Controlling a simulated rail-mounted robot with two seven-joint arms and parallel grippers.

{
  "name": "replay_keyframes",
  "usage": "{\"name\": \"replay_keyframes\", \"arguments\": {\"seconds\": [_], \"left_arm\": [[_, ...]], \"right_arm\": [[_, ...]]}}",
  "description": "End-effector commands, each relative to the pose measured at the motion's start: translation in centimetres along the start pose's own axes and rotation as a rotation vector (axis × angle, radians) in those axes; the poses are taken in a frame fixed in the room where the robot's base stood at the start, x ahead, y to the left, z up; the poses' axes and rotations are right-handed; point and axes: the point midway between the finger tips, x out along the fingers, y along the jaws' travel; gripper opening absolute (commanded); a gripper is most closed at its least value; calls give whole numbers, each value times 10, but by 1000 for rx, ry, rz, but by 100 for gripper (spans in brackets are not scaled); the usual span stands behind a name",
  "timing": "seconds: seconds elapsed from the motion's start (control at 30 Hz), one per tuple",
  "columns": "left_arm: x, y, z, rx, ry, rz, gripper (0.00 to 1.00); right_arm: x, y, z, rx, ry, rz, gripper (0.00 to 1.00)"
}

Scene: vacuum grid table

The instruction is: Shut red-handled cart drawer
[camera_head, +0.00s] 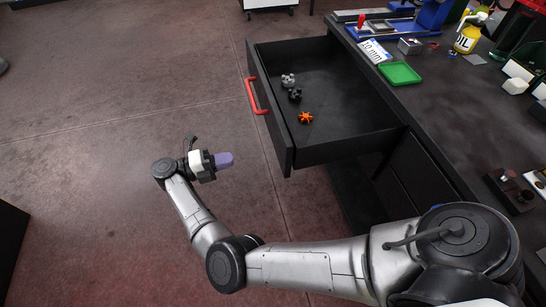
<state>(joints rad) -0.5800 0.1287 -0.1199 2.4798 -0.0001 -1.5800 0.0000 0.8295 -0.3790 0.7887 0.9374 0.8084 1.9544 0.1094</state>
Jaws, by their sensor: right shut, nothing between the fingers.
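The cart drawer (345,95) is dark and pulled well out to the left from under the cart's top. Its red handle (258,96) is on the drawer's outer front face. Inside lie a grey knob-like part (288,80), a dark one (295,95) and an orange one (305,117). My right gripper (226,160) is shut and empty, with purple-tinted fingers pointing right. It hangs over the floor, left of the drawer front's near end and apart from it. My left gripper is out of view.
The cart top (440,110) carries a green tray (400,73), a yellow oil can (467,38), a blue vise-like tool and small blocks. Open reddish floor (110,110) lies left of the drawer. A dark box edge (10,240) stands at the lower left.

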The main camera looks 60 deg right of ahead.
Motion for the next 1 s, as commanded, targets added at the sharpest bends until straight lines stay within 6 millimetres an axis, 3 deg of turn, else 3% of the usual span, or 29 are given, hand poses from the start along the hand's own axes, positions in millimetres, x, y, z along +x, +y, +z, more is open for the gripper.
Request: {"name": "replay_keyframes", "arguments": {"seconds": [0.17, 0.37, 0.7, 1.0], "left_arm": [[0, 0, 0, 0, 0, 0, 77], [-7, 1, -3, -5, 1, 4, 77], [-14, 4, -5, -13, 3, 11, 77], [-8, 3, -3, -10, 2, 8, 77]], "right_arm": [[-6, 0, -8, -15, 44, 20, 0], [11, -1, -9, -13, 49, 17, 0], [69, 2, -12, -10, 45, 15, 0], [112, 4, -14, -13, 44, 20, 0]]}}
